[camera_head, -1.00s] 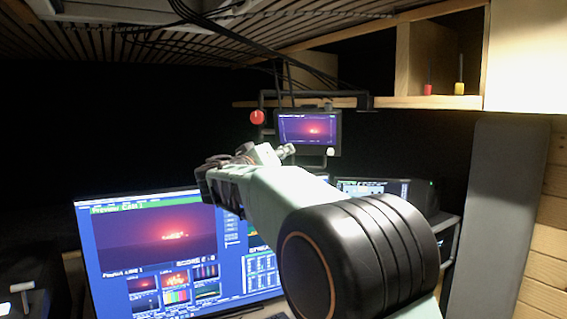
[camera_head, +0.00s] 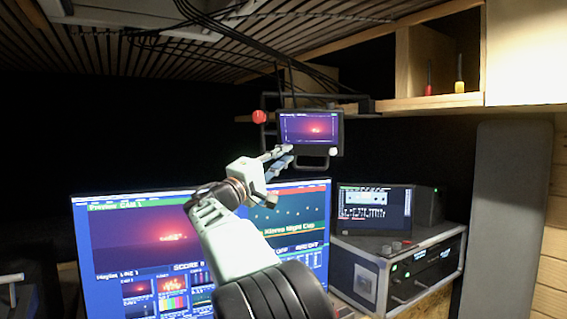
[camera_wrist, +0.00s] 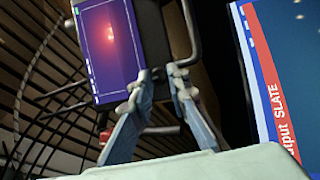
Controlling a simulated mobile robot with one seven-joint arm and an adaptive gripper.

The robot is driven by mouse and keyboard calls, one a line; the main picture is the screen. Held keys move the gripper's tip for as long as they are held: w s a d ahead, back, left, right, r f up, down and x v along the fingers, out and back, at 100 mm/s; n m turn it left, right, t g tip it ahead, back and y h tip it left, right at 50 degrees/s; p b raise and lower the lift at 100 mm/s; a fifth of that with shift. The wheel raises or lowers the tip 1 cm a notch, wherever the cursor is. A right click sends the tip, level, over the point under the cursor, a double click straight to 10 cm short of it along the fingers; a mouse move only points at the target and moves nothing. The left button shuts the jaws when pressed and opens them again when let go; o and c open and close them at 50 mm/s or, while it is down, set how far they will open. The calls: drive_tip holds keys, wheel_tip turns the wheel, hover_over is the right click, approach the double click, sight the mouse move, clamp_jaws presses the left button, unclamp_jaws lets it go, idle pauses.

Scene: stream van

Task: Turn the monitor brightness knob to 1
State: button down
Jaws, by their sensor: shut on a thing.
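The small monitor (camera_head: 309,127) hangs in a dark frame, with a reddish picture on its screen. It also shows at the top left of the wrist view (camera_wrist: 108,38). My gripper (camera_head: 279,153) is at the monitor's lower left edge. In the wrist view my gripper (camera_wrist: 158,82) has its two fingers on either side of a small dark knob (camera_wrist: 158,74) at the monitor's edge, shut on it. The fingers hide most of the knob, so its setting cannot be read.
A red ball-like knob (camera_head: 259,117) and a white one (camera_head: 333,152) sit on the frame. A large screen (camera_head: 150,236) stands below. A rack case (camera_head: 357,278) carrying a smaller screen (camera_head: 374,210) is at right. A wooden shelf (camera_head: 420,103) is above right.

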drive_tip(key=n+t+b, duration=0.1)
drive_tip(key=n+b, duration=0.1)
drive_tip(key=f+n+t+h+b, duration=0.1)
drive_tip(key=n+b, duration=0.1)
drive_tip(key=n, duration=0.1)
drive_tip(key=shift+w, duration=0.1)
drive_tip(key=shift+d+n+t+y+b, duration=0.1)
drive_tip(key=shift+n+t+y+b, duration=0.2)
drive_tip(key=shift+n+t+b, duration=0.85)
drive_tip(key=shift+d+n+t+y+b, duration=0.15)
drive_tip(key=shift+n+y+b, duration=0.25)
drive_tip(key=shift+n, duration=1.45)
drive_tip(key=shift+r+n, duration=0.1)
drive_tip(key=shift+n, duration=0.2)
drive_tip(key=c, duration=1.8)
unclamp_jaws()
drive_tip(key=shift+c, duration=0.2)
drive_tip(key=v, duration=1.2)
